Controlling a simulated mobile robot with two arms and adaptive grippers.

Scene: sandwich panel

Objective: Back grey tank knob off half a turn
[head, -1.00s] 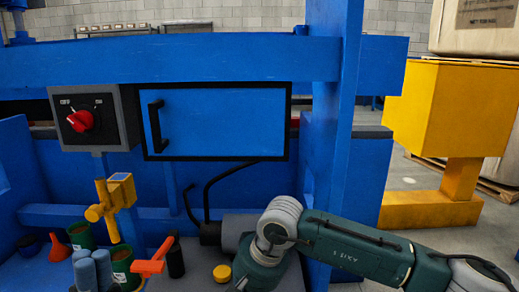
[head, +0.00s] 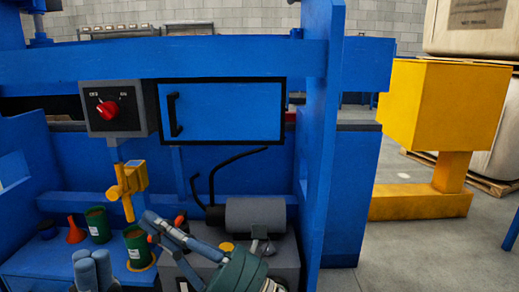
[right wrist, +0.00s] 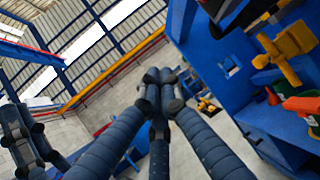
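The grey tank (head: 286,257) stands on the blue bench low in the middle of the head view, partly hidden by my right arm. A round yellow knob (head: 226,247) sits on its top, and a grey cylinder lies across its back. My right gripper (head: 152,218) points left, to the left of the yellow knob and apart from it. Its fingers come together at the tips in the right wrist view (right wrist: 157,78), with nothing between them. My left gripper (head: 92,256) is at the bottom left, its fingers bunched together and empty.
A red rotary switch (head: 107,108) and a blue cabinet door (head: 222,110) are above. A yellow valve (head: 127,183), green cans (head: 97,225) and a red funnel (head: 75,231) are at left. A blue post (head: 318,150) rises right of the tank.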

